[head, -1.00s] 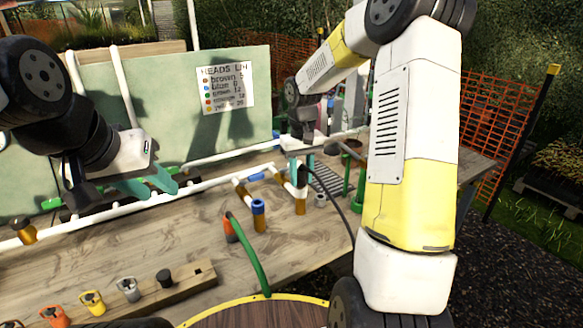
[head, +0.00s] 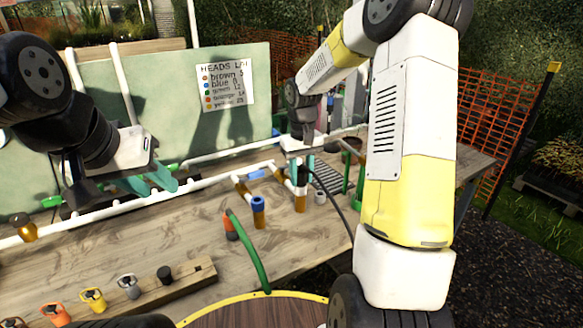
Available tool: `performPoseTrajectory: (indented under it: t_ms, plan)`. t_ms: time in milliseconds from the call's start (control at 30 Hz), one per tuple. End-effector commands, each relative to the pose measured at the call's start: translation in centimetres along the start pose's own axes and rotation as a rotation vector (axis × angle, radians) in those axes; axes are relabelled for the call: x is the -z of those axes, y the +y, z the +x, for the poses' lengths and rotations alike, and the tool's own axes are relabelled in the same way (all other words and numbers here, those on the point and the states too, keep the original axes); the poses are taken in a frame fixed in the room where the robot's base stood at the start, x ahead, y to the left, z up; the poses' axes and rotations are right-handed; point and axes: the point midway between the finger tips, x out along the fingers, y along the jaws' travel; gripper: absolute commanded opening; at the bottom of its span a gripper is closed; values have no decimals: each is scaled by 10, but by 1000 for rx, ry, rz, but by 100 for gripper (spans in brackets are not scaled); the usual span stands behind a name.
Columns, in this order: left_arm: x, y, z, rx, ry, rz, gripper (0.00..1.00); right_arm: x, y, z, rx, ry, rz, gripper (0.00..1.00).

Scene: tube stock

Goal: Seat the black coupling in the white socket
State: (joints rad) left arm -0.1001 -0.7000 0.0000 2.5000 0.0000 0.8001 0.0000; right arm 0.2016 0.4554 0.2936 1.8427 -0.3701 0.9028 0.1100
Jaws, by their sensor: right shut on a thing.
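My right gripper (head: 302,166), with teal fingers, is at the right part of the bench, pointing down. It is shut on a small dark piece, seemingly the black coupling (head: 302,177), with a thin black hose running from it towards the lower right. The coupling is just above or at the top of an upright amber tube (head: 300,203); I cannot tell whether they touch. A small pale cup (head: 320,198), possibly the white socket, stands just right of that tube. My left gripper (head: 150,184) is open and empty over the white pipe at left.
An amber tube with a blue collar (head: 258,212) and a bent green hose (head: 246,245) stand left of the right gripper. A wooden rack (head: 200,272) with coloured heads lies at front left. A white pipe (head: 110,207) crosses the bench. A lettered sign (head: 226,88) hangs behind.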

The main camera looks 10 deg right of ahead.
Motion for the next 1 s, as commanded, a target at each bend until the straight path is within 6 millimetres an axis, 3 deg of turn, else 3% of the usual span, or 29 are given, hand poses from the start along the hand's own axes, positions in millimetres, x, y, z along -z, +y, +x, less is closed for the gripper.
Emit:
performPoseTrajectory:
  t_ms: [233, 267, 367, 733, 1000]
  plan:
    - [0, 0, 0, 0, 0, 0, 36, -1, 0, 3, 2, -4, 0, 0]
    - [0, 0, 0, 0, 0, 0, 36, -1, 0, 3, 2, -4, 0, 36]
    - [0, 0, 0, 0, 0, 0, 36, -1, 0, 2, 2, -4, 0, 55]
    - [0, 0, 0, 0, 0, 0, 36, 0, 0, -2, 1, -1, 0, 57]
    - [0, 0, 0, 0, 0, 0, 36, 1, 0, -44, 0, 2, 1, 57]
